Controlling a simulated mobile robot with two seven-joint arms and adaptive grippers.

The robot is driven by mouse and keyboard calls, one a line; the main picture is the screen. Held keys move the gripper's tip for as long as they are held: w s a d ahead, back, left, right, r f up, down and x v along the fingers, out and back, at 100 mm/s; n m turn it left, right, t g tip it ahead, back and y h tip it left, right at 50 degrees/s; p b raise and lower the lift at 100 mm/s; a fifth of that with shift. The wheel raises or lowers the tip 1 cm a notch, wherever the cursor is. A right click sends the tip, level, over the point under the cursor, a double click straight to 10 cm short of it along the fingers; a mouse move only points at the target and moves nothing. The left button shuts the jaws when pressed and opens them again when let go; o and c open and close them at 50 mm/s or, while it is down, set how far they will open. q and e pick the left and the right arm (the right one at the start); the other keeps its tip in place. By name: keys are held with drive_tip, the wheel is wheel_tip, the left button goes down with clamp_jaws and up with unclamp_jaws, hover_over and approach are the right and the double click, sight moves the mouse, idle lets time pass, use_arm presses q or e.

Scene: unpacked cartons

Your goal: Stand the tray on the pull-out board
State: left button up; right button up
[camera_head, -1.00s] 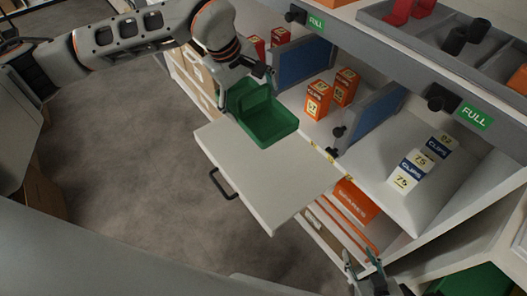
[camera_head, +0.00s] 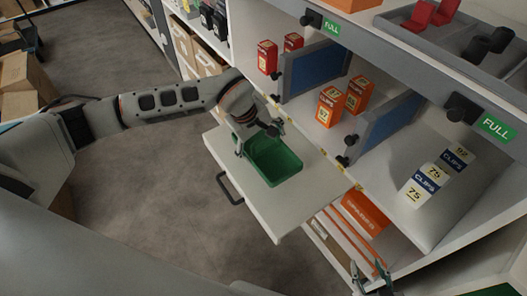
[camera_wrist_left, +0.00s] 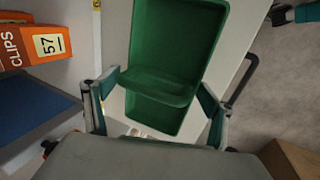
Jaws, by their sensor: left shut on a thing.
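The green tray (camera_head: 275,172) is over the middle-left of the white pull-out board (camera_head: 285,215), open side up and looking about level. Whether its base touches the board cannot be told.
Orange boxes (camera_head: 329,106), blue dividers (camera_head: 388,128) and white clip boxes (camera_head: 425,184) stand on the shelf behind the board. A black handle (camera_head: 229,190) is on the board's front edge. The board's right part is clear.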

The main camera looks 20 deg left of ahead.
sight(263, 151)
use_arm(q)
wheel_tip(263, 151, down, 4)
drive_tip(key=shift+r, duration=0.15)
use_arm(e)
drive_tip(key=shift+s+f, duration=0.1)
drive_tip(key=shift+f, duration=0.25)
use_arm(q)
drive_tip(key=o, duration=1.7)
drive_tip(key=shift+r, duration=0.35)
drive_tip(key=p+v, duration=0.1)
drive_tip(key=v, duration=0.9)
drive_tip(key=shift+s+r, duration=0.1)
drive_tip(key=shift+s+a+r, duration=0.15)
drive_tip(key=shift+s+r, duration=0.05)
drive_tip(key=shift+r, duration=0.4)
use_arm(e)
drive_tip(key=shift+s+a+r, duration=0.2)
drive_tip(key=shift+s+r, duration=0.1)
drive_tip(key=shift+r, duration=0.05)
